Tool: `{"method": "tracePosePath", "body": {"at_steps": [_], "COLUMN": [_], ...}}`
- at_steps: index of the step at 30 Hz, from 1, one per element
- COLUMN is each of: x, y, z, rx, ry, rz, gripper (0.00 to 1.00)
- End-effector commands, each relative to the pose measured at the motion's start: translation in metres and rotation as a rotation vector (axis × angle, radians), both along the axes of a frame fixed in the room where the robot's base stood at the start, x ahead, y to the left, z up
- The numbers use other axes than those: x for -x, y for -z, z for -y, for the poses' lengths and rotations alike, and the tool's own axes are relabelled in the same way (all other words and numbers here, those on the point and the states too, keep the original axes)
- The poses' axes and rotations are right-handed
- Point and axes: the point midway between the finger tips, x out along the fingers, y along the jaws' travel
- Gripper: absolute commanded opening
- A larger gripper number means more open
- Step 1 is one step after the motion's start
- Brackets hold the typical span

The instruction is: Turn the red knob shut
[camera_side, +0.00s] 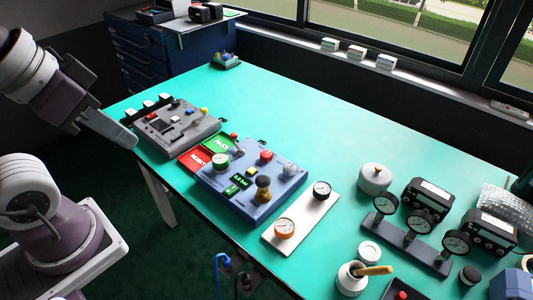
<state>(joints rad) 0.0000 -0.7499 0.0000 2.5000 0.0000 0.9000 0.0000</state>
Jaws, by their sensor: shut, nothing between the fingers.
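A blue control box (262,205) sits near the table's front edge. It carries a red knob or button (266,155) near its back edge; its turn position is too small to tell. Also on the box are a white round dial (221,161), a green display (239,181), a yellow button (252,172), a brass-and-black knob (263,188) and a grey knob (290,170). My gripper (131,142) is at the left, by the table's front-left edge. It is shut and empty, well apart from the blue box.
A grey panel (172,128) with small controls stands between my gripper and the blue box. Green (222,144) and red (195,160) trays lie beside the box. Gauges (419,221) and a white plate (299,222) occupy the right. The table's back middle is clear.

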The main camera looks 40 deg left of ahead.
Motion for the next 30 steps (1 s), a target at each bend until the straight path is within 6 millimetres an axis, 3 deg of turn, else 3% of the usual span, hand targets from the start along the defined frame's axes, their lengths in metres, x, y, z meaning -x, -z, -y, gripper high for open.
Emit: {"method": "tracePosePath", "body": {"at_steps": [1, 5, 8, 11, 14, 18, 21, 25, 30], "x": [-0.001, -0.026, -0.079, -0.147, -0.217, -0.300, -0.338, -0.361, -0.366], "y": [0.000, -0.012, -0.022, -0.014, 0.017, 0.095, 0.156, 0.212, 0.241], "z": [0.000, 0.004, 0.005, 0.001, -0.008, -0.024, -0.033, -0.038, -0.039], "rx": [0.003, 0.108, 0.272, 0.411, 0.492, 0.511, 0.482, 0.447, 0.431], "ry": [-0.003, -0.103, -0.316, -0.592, -0.892, -1.295, -1.513, -1.673, -1.731], "rz": [-0.001, -0.056, -0.158, -0.266, -0.354, -0.408, -0.399, -0.368, -0.355], "gripper": [0.10, 0.35, 0.54, 0.54, 0.54, 0.54, 0.54, 0.54, 0.54]}}
